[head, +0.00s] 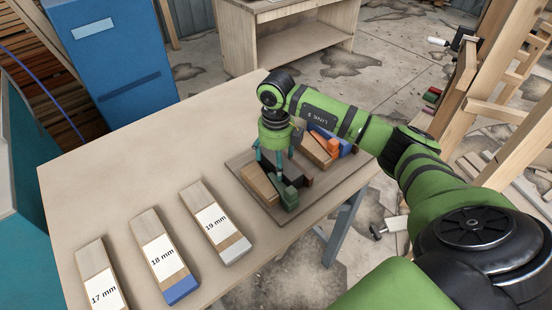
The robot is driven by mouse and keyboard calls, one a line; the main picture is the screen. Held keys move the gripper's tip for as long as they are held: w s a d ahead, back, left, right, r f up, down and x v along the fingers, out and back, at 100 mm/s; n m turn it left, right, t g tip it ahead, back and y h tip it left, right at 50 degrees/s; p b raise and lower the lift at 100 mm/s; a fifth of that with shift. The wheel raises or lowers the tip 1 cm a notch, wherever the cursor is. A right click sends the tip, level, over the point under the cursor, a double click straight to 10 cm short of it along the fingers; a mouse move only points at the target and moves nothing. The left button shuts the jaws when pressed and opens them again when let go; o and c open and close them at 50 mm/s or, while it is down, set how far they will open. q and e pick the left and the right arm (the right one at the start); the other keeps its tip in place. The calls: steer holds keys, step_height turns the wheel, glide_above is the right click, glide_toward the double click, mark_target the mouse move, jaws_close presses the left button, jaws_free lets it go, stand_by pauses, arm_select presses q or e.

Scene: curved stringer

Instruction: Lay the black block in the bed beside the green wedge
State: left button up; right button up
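My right gripper (272,162) points down over a wooden board (240,160) that holds several blocks, the bed as far as I can tell. Its teal fingers stand apart, low around the black block (292,174). I cannot tell whether they press on it, as the gripper partly hides it. The dark green wedge (290,199) is at the front of the board, close to the near end of the black block. A tan wooden block (258,186) lies to the left of both. My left gripper is out of view.
Planks marked 17 mm (101,288), 18 mm (160,253) and 19 mm (213,221) lie on the table (120,185). The table's middle is clear. Wooden frames (500,105) stand at the right.

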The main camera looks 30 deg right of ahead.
steer(key=shift+r, duration=0.55)
step_height(320, 180, up, 11)
steer(key=b, duration=0.3)
steer(key=shift+r, duration=0.15)
